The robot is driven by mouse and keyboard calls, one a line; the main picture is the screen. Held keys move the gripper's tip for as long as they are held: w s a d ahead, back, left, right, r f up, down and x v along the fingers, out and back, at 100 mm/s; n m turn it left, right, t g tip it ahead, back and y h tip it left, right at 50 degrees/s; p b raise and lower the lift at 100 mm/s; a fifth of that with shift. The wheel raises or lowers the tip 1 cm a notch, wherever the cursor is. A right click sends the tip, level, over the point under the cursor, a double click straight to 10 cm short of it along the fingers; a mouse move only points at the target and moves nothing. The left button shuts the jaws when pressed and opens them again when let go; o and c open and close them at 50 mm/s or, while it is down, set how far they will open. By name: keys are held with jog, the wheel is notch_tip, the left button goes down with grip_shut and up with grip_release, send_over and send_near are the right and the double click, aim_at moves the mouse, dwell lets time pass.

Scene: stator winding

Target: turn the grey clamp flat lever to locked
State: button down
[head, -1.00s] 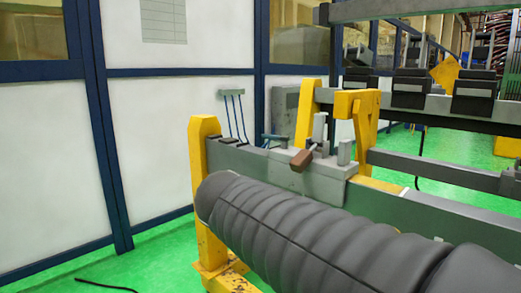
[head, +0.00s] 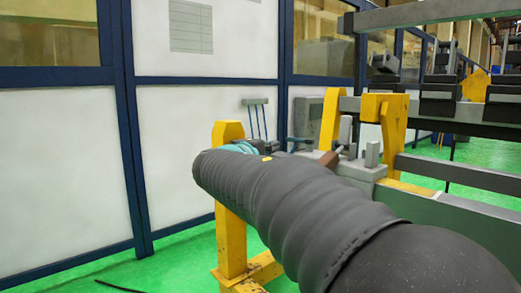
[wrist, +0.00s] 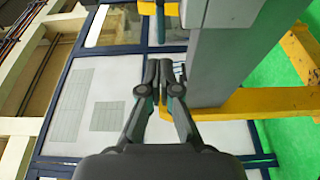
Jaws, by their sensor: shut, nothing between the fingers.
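The grey clamp (head: 358,170) sits on the grey beam beside a yellow bracket, with a brown lever block (head: 329,159) tilted on its left side. My arm hides the clamp's lower front. A small dark teal-tipped handle (head: 299,140) stands to its left; I cannot tell whether it belongs to this clamp. My gripper (wrist: 160,66) is shut and empty in the wrist view, its fingers side by side. In the head view only a teal bit of it (head: 240,147) shows past the end of my arm, left of the clamp.
In the wrist view the grey beam (wrist: 225,55) and a yellow post (wrist: 270,101) lie right of my fingers. Yellow brackets (head: 384,105) rise close to the clamp. White wall panels (head: 65,160) stand behind; the green floor at left is mostly clear.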

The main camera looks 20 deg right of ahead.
aim_at(291, 140)
jog(key=p+x, duration=0.1)
jog(key=x, duration=0.7)
jog(key=shift+w+d, duration=0.25)
jog(key=shift+d, duration=0.1)
